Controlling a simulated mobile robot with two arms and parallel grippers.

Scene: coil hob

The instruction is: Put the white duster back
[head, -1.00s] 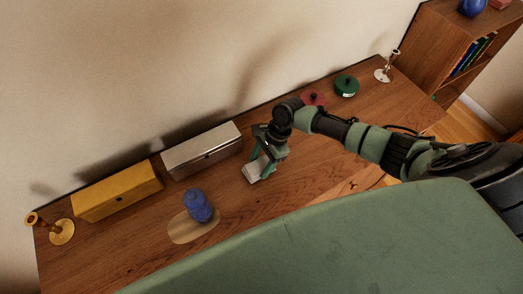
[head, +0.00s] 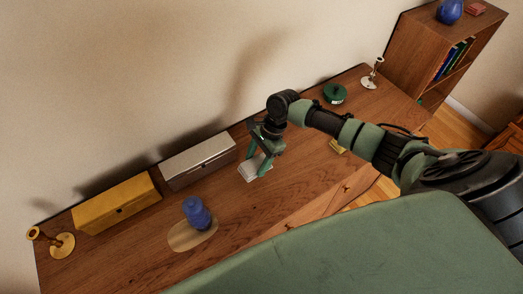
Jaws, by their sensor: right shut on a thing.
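The white duster (head: 249,172) is a small pale block just right of the silver box. My right gripper (head: 258,166) is shut on it from above, with its green fingers on either side. I cannot tell whether the duster touches the tabletop or hangs just above it. My left gripper is not in view.
On the wooden desk (head: 260,215) are a yellow box (head: 115,203), a silver box (head: 199,163), a blue jar (head: 196,212) on an oval mat (head: 190,237), a brass candlestick (head: 62,245), a green lidded pot (head: 335,93) and a pale candlestick (head: 370,80). A yellow object (head: 338,146) is partly behind my arm.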

